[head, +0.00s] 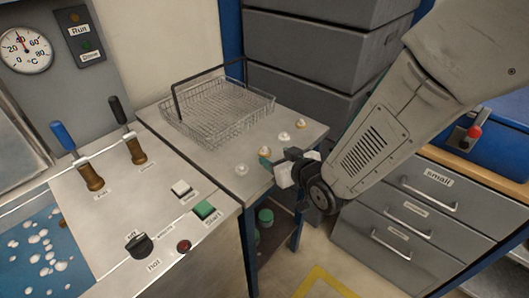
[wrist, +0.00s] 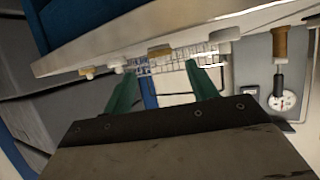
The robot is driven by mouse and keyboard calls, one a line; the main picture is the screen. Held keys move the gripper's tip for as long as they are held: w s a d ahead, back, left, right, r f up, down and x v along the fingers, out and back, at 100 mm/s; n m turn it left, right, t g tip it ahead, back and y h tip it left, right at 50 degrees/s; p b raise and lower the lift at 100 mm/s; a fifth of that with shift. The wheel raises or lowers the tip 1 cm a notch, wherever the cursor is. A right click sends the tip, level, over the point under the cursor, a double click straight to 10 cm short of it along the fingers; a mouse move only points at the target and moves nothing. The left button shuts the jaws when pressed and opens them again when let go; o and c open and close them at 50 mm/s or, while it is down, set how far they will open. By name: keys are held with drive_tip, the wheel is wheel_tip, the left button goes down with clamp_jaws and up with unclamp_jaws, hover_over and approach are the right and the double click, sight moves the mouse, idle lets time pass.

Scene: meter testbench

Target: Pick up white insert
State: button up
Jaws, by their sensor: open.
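Several small, pale round inserts stand in a row on the metal side table. In the head view, one white insert (head: 241,169) is at the near left and another whitish one (head: 265,151) is beside my gripper. My gripper (head: 271,159) is open at the table's right edge, close to the row. In the wrist view, its green fingers (wrist: 161,70) are apart with nothing visibly held between them. A pale insert (wrist: 224,34) shows at upper right there. I cannot tell whether any finger touches an insert.
A wire basket (head: 216,108) stands at the back of the side table (head: 222,182). The control panel (head: 135,205) with levers and buttons is at left. Grey crates (head: 318,45) stand behind, and a drawer cabinet (head: 412,215) is at right.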

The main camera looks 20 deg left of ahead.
sight(266, 150)
drive_tip(key=x, duration=0.5)
drive_tip(key=shift+w+a, duration=0.2)
drive_tip(key=shift+a, duration=0.15)
drive_tip(key=shift+r, duration=0.1)
drive_tip(key=c, duration=1.1)
